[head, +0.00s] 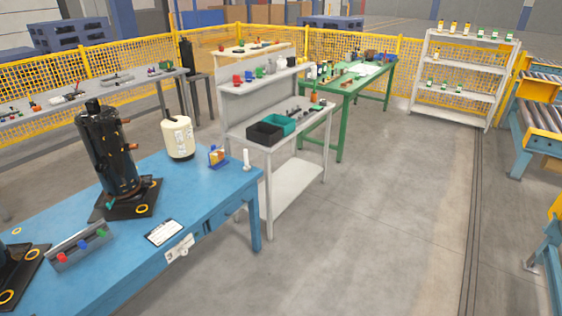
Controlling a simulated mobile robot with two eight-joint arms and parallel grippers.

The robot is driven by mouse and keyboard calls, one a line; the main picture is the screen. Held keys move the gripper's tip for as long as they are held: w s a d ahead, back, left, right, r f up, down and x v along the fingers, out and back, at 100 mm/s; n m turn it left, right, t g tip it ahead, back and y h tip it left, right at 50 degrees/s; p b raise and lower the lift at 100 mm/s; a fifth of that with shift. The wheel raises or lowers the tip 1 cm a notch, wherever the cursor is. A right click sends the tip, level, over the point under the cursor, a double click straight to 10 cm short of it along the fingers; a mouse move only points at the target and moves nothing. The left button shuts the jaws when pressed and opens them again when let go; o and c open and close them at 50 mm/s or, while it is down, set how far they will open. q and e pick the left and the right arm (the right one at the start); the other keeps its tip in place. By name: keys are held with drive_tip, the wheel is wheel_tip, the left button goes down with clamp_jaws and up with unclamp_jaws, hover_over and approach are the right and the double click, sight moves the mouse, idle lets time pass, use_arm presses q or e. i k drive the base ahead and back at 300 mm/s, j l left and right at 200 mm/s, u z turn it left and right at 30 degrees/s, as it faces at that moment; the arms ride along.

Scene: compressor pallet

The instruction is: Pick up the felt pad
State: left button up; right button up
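I cannot make out a felt pad for certain in the head view; items on the farther benches are too small to tell. Neither of my grippers is in view. The blue table (190,205) at the left front holds a tall black compressor (112,150) upright on a dark base plate. A cream canister (178,138) stands behind it to the right. A clipboard with a white sheet (164,233) lies near the table's front edge.
A grey bench (300,125) carries a black bin (264,133) and a teal bin (279,123). Behind it stand a green table (342,97) and a white shelf rack (460,94). A roller conveyor (540,105) is at the right. The middle floor (380,230) is clear.

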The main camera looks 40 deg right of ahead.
sight(247, 167)
drive_tip(key=z, duration=1.15)
drive_tip(key=i+u, duration=0.1)
drive_tip(key=u, duration=0.25)
drive_tip(key=l+u, duration=0.1)
drive_tip(key=u, duration=0.25)
drive_tip(key=i+u, duration=0.1)
drive_tip(key=u, duration=0.2)
drive_tip(key=i+l+u, duration=0.25)
drive_tip(key=l+u, duration=0.2)
drive_tip(key=l, duration=0.2)
drive_tip(key=i+l+u, duration=0.4)
drive_tip(key=l, duration=0.4)
drive_tip(key=l+u, duration=0.15)
drive_tip(key=l, duration=0.45)
drive_tip(key=i+l, duration=0.1)
drive_tip(key=l, duration=0.9)
drive_tip(key=i+l, duration=0.15)
drive_tip(key=l, duration=0.35)
drive_tip(key=i+l, duration=0.1)
drive_tip(key=l, duration=0.4)
